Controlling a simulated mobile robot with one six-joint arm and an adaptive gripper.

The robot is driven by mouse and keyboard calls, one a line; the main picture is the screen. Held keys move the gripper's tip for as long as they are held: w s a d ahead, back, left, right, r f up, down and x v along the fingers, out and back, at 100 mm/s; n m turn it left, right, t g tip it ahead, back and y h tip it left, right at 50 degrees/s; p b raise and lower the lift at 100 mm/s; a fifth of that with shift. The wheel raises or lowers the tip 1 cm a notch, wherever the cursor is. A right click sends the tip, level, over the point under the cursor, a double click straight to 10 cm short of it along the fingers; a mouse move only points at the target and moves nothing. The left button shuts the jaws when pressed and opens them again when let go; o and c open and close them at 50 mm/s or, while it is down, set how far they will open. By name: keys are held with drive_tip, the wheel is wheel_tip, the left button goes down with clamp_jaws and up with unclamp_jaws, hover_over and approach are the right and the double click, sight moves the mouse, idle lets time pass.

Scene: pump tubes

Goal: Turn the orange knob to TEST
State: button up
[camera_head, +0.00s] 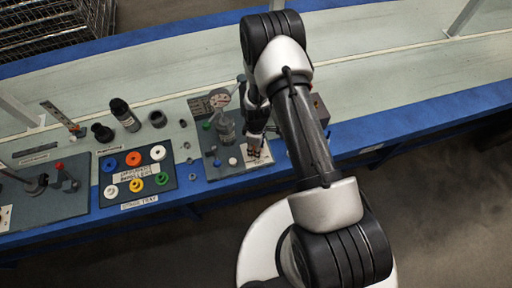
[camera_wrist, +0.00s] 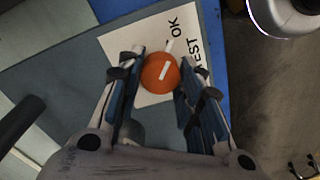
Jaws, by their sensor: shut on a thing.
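The round orange knob (camera_wrist: 157,82) has a white stripe on top and sits on a white label plate (camera_wrist: 118,42). The plate carries the dark words OK (camera_wrist: 175,26) and TEST (camera_wrist: 190,52), the latter's first letter partly hidden. The stripe slants up and slightly right in the wrist view, more toward OK than toward TEST. My gripper (camera_wrist: 157,84) has a finger on either side of the knob and is shut on it. In the head view my gripper (camera_head: 255,148) is over the white plate on the grey pump panel, and hides the knob.
A pressure gauge (camera_head: 219,98) stands on the panel just left of my gripper. A dark tray (camera_head: 127,160) with several coloured rings lies further left, with black cylinders (camera_head: 124,115) behind it. The table's blue front edge (camera_head: 190,196) is close by.

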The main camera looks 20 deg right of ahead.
drive_tip(key=m, duration=0.5)
drive_tip(key=shift+b, duration=0.4)
drive_tip(key=shift+m, duration=2.3)
drive_tip(key=o, duration=1.1)
drive_tip(key=shift+c, duration=0.2)
wheel_tip(320, 180, up, 12)
drive_tip(key=shift+d, duration=0.2)
drive_tip(key=shift+r, duration=0.1)
